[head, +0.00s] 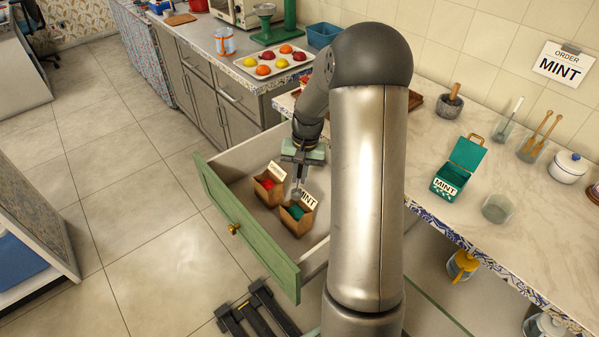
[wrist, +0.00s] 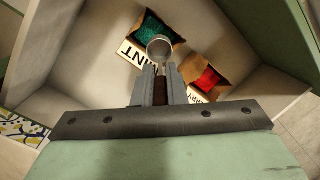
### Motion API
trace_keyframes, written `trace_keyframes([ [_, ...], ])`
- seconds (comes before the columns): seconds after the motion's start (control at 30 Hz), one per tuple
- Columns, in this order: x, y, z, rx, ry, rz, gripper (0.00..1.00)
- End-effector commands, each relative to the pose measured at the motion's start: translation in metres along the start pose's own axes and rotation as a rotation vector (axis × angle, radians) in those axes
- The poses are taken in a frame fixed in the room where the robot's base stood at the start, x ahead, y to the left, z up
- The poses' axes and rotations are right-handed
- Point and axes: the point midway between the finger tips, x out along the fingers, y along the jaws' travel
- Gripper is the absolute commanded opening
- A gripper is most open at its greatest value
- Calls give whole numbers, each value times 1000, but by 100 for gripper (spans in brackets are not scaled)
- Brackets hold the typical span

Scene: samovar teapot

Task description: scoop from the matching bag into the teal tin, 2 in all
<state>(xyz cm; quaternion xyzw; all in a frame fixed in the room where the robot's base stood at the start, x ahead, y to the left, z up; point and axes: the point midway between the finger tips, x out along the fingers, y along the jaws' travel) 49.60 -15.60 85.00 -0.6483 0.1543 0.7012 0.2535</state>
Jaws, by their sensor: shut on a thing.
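My gripper (head: 302,158) is shut on the handle of a metal scoop (head: 296,192) over the open drawer. In the wrist view my gripper (wrist: 160,88) holds the scoop, and its round bowl (wrist: 160,48) overlaps the edge of the mint bag (wrist: 150,32); I cannot tell whether they touch or whether the bowl holds anything. The mint bag (head: 296,218) is brown paper with teal contents and a MINT label. A second bag (head: 268,188) with red contents stands beside it; its label is partly hidden. The teal tin (head: 448,182), labelled MINT, stands lid-up on the counter.
The green-fronted drawer (head: 245,228) is pulled out and its walls surround both bags. A clear glass (head: 497,208) stands near the tin. A mortar (head: 450,104), utensil jars and a white pot (head: 567,167) stand further back. An order card (head: 562,64) on the wall reads MINT.

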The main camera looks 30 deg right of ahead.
Motion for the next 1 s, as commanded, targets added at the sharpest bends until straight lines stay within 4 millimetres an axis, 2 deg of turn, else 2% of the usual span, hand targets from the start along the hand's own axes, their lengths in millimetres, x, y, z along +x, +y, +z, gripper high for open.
trace_keyframes([
  [0.1, 14, 2, -1, 0, -1, 0, 0],
  [1.0, 92, 10, -10, -1, -1, 0, 0],
])
